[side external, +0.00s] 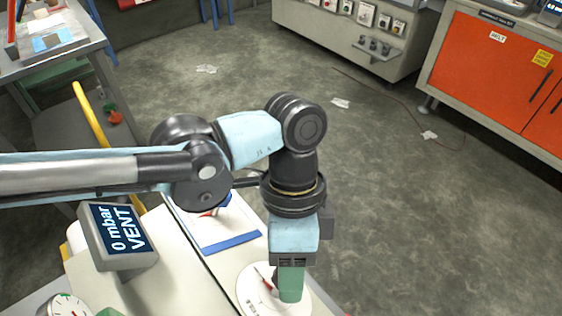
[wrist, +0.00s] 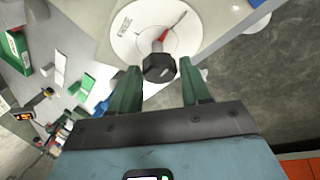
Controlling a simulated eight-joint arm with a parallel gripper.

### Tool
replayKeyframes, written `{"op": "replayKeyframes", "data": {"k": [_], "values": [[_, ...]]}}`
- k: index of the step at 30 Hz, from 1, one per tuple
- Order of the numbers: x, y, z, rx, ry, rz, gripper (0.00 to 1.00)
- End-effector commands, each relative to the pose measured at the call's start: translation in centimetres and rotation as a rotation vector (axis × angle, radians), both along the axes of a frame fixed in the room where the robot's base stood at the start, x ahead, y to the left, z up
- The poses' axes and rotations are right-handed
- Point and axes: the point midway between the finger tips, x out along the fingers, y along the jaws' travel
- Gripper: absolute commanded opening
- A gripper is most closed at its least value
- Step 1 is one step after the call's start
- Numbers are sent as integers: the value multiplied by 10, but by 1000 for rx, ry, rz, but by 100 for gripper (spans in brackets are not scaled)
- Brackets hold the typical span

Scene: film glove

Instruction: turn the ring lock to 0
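The ring lock shows in the wrist view as a dark hexagonal knob (wrist: 159,68) with a red-tipped pointer, in front of a round white dial plate (wrist: 187,38). Dark lettering that seems to read FREE is on the plate's left part; the pointer slants toward the upper right, away from it. I see no 0 mark on the plate. In the side view the white dial (side external: 250,285) is partly hidden by my gripper (side external: 291,288). In the wrist view my gripper's green fingertips (wrist: 158,66) are apart, one on each side of the knob, with narrow gaps.
A tilted display (side external: 118,232) reads "0 mbar VENT". A pressure gauge (side external: 68,308) is at the lower left. A white tray with a blue edge (side external: 232,243) lies behind the dial.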

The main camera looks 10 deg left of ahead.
Motion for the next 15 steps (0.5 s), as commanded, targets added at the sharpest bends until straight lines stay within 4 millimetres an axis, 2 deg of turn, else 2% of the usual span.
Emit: {"op": "replayKeyframes", "data": {"k": [1,7,15], "values": [[0,0,0,0,0,0,39],[0,0,0,0,0,0,9],[0,0,1,11,-12,27,9]]}}
